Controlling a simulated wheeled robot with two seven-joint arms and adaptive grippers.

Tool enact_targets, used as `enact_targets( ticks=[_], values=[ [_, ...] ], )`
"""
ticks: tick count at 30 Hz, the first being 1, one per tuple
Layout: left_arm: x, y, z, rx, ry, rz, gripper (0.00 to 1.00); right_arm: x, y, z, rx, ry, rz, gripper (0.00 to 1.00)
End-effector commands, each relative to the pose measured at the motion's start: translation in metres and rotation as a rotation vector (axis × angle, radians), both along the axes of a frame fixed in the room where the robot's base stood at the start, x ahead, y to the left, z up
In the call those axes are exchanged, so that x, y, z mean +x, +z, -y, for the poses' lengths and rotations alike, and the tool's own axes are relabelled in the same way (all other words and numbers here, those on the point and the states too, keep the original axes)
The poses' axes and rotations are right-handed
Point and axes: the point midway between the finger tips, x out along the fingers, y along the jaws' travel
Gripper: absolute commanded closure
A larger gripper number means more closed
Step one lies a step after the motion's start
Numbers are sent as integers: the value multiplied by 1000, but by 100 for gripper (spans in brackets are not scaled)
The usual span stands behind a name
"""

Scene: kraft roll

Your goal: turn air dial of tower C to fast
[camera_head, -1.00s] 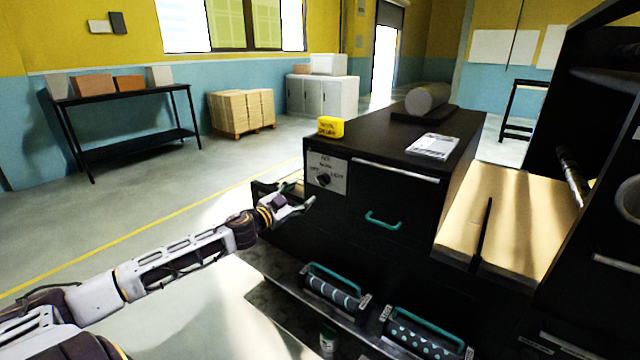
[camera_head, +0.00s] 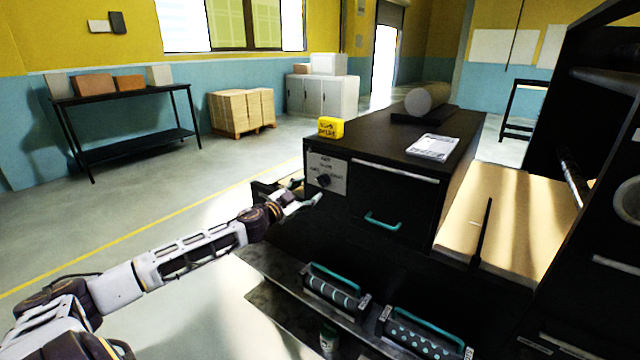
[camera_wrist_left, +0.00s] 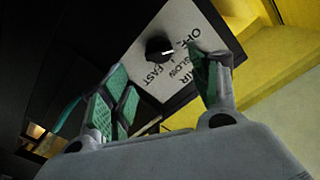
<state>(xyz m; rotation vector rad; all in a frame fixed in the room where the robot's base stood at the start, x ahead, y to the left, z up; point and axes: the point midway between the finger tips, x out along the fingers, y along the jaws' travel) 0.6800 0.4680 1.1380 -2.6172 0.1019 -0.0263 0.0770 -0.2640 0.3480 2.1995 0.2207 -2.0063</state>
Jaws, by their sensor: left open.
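The air dial (camera_head: 323,180) is a small black knob on a pale label plate (camera_head: 340,179) at the upper left of the black cabinet front. In the left wrist view the knob (camera_wrist_left: 158,47) sits on the plate, which reads OFF, SLOW, FAST and AIR. Which mark the knob points to is hard to tell. My left gripper (camera_head: 308,193) is open and empty, just in front of and below the dial. In the left wrist view its green-padded fingers (camera_wrist_left: 164,84) are spread, with the knob beyond the gap between them, apart from both. My right gripper is not in view.
A yellow block (camera_head: 331,127) and a white paper (camera_head: 433,147) lie on the cabinet top. A teal drawer handle (camera_head: 382,221) juts out right of the gripper. Patterned rollers (camera_head: 332,291) with teal handles sit below.

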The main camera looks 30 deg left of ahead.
Motion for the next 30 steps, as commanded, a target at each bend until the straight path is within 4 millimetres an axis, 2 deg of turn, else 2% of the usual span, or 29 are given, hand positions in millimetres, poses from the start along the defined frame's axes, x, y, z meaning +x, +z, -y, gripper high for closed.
enact_targets(
  ticks=[30],
  values=[
    [40,2,2,-1,1,2,38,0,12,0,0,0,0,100]
  ],
)
